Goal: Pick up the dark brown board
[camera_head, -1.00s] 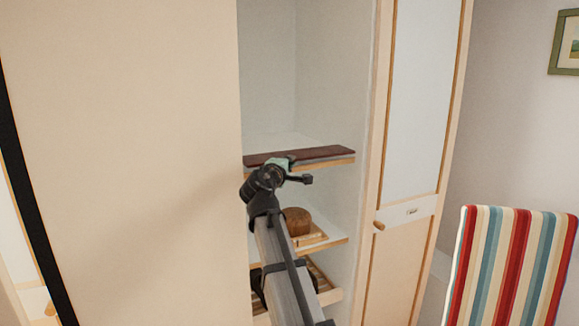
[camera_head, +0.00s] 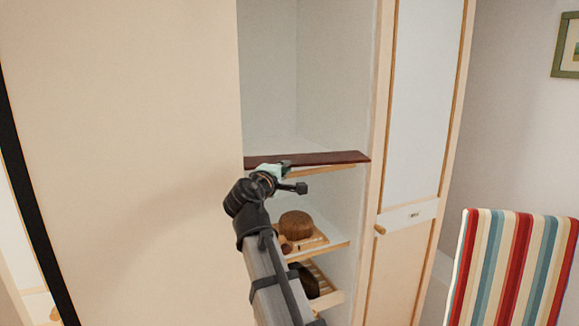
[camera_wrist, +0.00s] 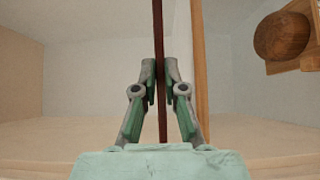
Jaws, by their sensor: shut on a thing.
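The dark brown board (camera_head: 325,158) is long and thin. In the head view it lies flat at the level of the upper wardrobe shelf (camera_head: 322,172), its right end in front of the wardrobe's right side. My gripper (camera_head: 285,171) is at the board's front edge, left of its middle. In the wrist view the board (camera_wrist: 158,40) shows edge-on between the fingers of my gripper (camera_wrist: 160,82), which are shut on it from both sides. The shelf's wooden edge (camera_wrist: 199,60) runs beside the board with a gap between them.
Below, a round brown wooden thing (camera_head: 296,225) stands on a lower shelf (camera_head: 335,246); it also shows in the wrist view (camera_wrist: 282,36). A closed wardrobe door (camera_head: 412,140) is at right. A striped chair (camera_head: 515,265) stands at front right.

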